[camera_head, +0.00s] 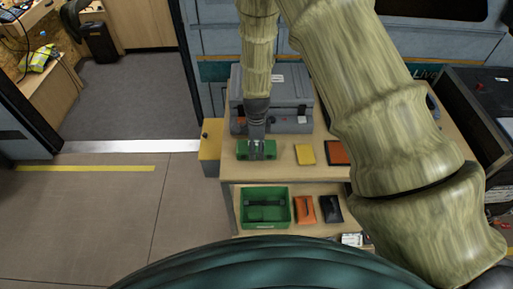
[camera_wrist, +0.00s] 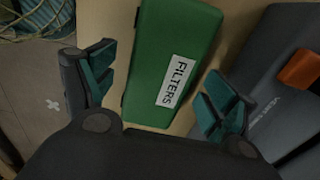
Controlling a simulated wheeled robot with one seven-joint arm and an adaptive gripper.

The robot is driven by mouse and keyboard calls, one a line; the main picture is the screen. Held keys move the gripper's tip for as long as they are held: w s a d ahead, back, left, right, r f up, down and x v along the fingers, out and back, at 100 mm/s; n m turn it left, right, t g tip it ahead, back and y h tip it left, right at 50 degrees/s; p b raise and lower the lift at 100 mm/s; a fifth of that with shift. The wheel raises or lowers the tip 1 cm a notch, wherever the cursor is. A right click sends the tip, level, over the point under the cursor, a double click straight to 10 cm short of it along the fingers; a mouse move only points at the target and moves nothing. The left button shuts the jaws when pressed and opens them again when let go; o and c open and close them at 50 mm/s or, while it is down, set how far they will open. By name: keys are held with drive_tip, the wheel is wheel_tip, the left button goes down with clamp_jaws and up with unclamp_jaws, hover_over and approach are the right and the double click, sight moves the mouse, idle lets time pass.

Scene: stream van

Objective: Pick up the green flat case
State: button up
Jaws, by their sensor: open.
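The green flat case (camera_head: 268,150) lies on the wooden table top near its left front edge in the head view. In the wrist view the green flat case (camera_wrist: 185,45) is seen from above with a white label reading "FILTERS". My gripper (camera_head: 257,151) is over the case, pointing down. In the wrist view my gripper (camera_wrist: 158,95) is open, with one teal-padded finger on each side of the case. Both fingers appear apart from it. Part of the case is hidden by the gripper in the head view.
A large grey case (camera_head: 291,97) stands just behind the green case. A yellow item (camera_head: 305,154) and an orange-brown item (camera_head: 338,152) lie to the right. A green crate (camera_head: 286,208) and two pouches sit on the lower shelf. Open floor lies left of the table.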

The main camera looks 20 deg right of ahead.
drive_tip(key=shift+f, duration=0.65)
drive_tip(key=c, duration=1.4)
drive_tip(key=shift+o, duration=0.2)
drive_tip(key=shift+r, duration=0.15)
